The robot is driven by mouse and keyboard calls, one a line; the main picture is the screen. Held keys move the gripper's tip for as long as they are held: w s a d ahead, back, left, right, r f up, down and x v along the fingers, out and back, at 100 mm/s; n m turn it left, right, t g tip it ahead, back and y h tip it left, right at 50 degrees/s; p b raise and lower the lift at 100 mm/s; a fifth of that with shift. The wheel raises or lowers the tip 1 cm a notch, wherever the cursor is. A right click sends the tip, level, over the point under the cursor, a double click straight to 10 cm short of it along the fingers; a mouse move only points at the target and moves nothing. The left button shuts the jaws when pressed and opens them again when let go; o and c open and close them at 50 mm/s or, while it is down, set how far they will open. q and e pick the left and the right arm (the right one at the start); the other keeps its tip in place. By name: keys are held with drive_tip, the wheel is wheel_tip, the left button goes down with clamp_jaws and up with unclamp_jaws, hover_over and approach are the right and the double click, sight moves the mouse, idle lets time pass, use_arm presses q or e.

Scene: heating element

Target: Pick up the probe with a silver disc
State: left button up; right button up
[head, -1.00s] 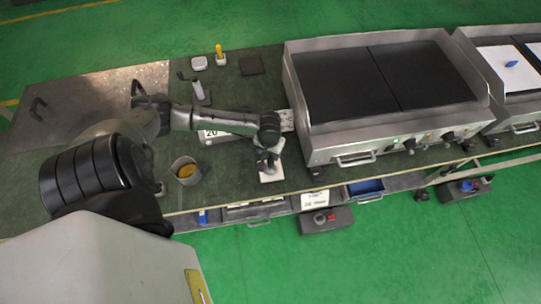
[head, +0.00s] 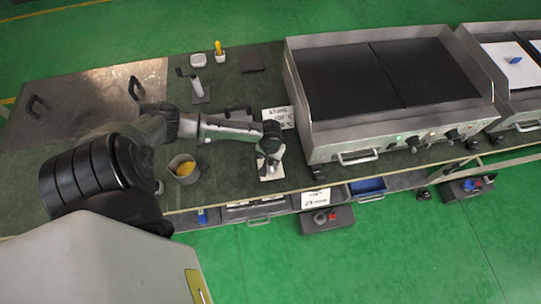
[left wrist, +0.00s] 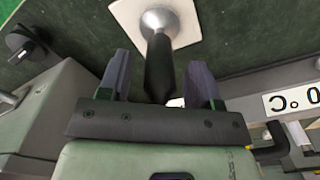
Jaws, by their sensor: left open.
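The probe with a silver disc (left wrist: 160,68) shows in the left wrist view. It has a dark handle and a flared silver end that rests on a white square pad (left wrist: 188,32). My left gripper (left wrist: 159,64) is open, with one finger on each side of the handle. I cannot tell whether either finger touches it. In the head view, my left gripper (head: 270,160) is over the white pad (head: 273,174) near the bench's front edge and hides most of the probe. My right gripper is in neither view.
A griddle (head: 390,80) with a raised metal rim and front knobs stands to the right of the gripper. A metal cup (head: 184,170) with something yellow stands to the left.

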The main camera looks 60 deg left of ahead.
use_arm(q)
drive_tip(key=shift+c, duration=0.3)
clamp_jaws()
drive_tip(key=shift+r, duration=0.15)
